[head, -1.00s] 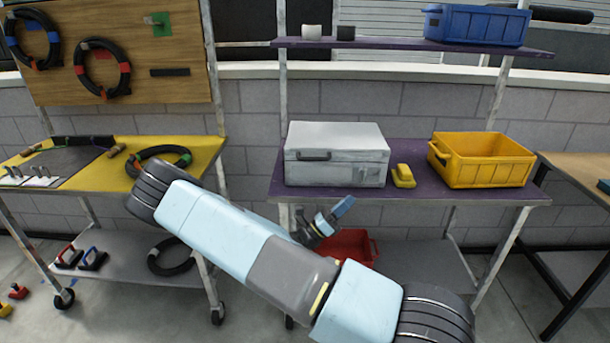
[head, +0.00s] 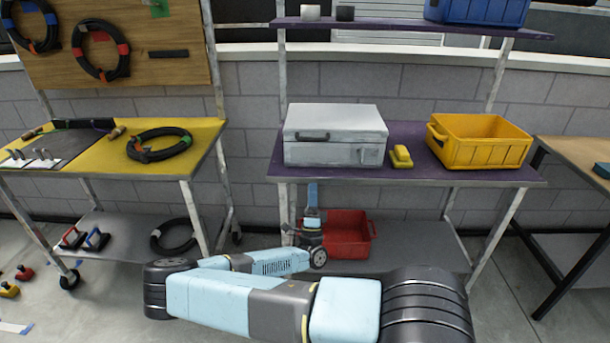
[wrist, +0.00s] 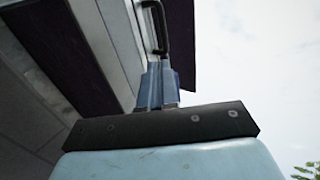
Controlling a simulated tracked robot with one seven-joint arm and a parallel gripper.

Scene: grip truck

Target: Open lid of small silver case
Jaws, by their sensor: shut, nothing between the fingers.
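The silver case (head: 335,134) sits with its lid closed on the purple shelf (head: 440,173). Its black handle (head: 312,136) is on the left part of the front face, and a small latch (head: 362,154) is on the right. My gripper (head: 313,187) is shut and empty, pointing up in front of the shelf's front edge, below the handle in the head view. In the wrist view the blue fingers (wrist: 159,80) are together, with the handle (wrist: 156,27) just beyond their tips and the case's pale front (wrist: 122,50) beside them. I cannot tell whether they touch anything.
A yellow tool (head: 401,156) and a yellow bin (head: 480,140) stand right of the case. A red bin (head: 347,236) is on the lower shelf behind my arm. The upper shelf (head: 400,28) runs above the case with clear space between. A yellow-topped bench (head: 195,135) is at left.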

